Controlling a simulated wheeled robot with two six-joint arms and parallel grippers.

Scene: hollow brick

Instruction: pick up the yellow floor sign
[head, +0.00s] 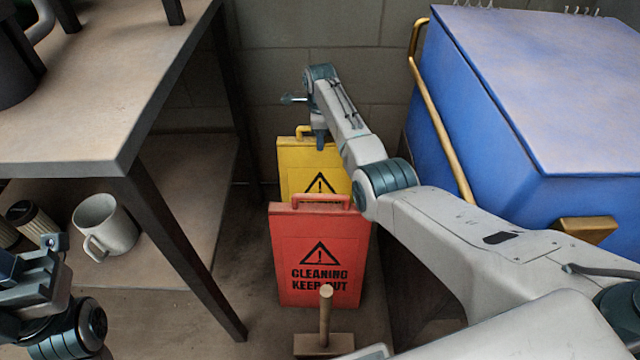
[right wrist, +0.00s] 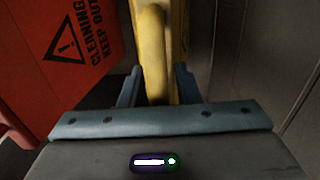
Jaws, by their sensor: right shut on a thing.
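The yellow floor sign (head: 300,168) stands upright behind the red one, near the block wall, with its lower part hidden by the red sign. My right gripper (head: 319,140) reaches down at its top edge. In the right wrist view the yellow sign (right wrist: 153,50) runs between the two fingers of my right gripper (right wrist: 157,88), which is shut on it. The red sign (head: 320,255) reads "CLEANING KEEP OUT" and stands in front; it also shows at the left of the right wrist view (right wrist: 60,50). My left gripper (head: 35,262) is at the lower left, partly cut off; its jaws are unclear.
A table (head: 90,120) with a lower shelf stands at the left, with a white mug (head: 108,225) on that shelf. A blue bin (head: 470,110) with a yellow handle is at the right. A wooden mallet (head: 325,320) stands before the red sign.

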